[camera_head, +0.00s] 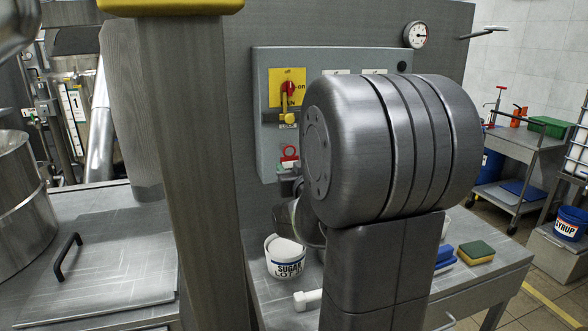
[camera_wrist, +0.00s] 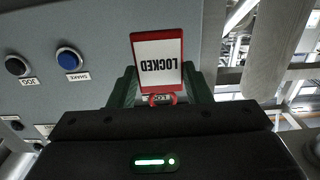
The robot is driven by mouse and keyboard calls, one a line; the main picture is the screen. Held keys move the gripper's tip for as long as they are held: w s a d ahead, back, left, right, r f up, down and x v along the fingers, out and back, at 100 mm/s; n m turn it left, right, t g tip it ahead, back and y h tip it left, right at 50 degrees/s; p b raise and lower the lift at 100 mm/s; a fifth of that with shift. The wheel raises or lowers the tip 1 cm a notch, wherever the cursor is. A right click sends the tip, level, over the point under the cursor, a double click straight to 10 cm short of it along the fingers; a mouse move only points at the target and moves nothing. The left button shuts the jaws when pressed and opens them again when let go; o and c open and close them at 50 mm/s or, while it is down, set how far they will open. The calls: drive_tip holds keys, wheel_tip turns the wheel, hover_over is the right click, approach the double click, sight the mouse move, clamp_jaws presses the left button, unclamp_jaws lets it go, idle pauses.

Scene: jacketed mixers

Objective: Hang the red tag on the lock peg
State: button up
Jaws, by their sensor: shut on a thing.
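The red tag (camera_wrist: 157,60) has a white face reading LOCKED, upside down in the wrist view. Its red ring (camera_head: 289,153) shows in the head view below the LOCK label on the grey control box. My gripper (camera_wrist: 160,88) is shut on the tag, with dark green fingers on either side of it. In the head view my arm hides most of the gripper. A yellow peg-like part (camera_head: 287,118), probably the lock peg, sits just above the LOCK label, under the red switch (camera_head: 288,88). The ring appears below this part and apart from it.
The grey control box (camera_head: 263,140) is close to my gripper, with blue (camera_wrist: 69,59) and black (camera_wrist: 17,66) buttons. A white SUGAR tub (camera_head: 285,258) and a yellow-green sponge (camera_head: 476,253) stand on the bench below. A thick post (camera_head: 190,150) rises left of the box.

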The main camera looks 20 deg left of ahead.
drive_tip(key=shift+p+x, duration=1.2)
drive_tip(key=shift+x, duration=0.85)
drive_tip(key=shift+w+a+f+b, duration=0.15)
drive_tip(key=shift+w+f+b, duration=0.05)
drive_tip(key=shift+f+b, duration=0.45)
drive_tip(key=shift+w+a+b, duration=0.2)
drive_tip(key=shift+w+b, duration=0.05)
drive_tip(key=shift+b, duration=0.45)
drive_tip(key=o, duration=1)
drive_tip(key=shift+o, duration=0.2)
drive_tip(key=b+v, duration=0.2)
drive_tip(key=v, duration=1.1)
drive_tip(key=shift+s+d+b, duration=0.25)
drive_tip(key=shift+s+b, duration=0.05)
drive_tip(key=shift+b, duration=0.1)
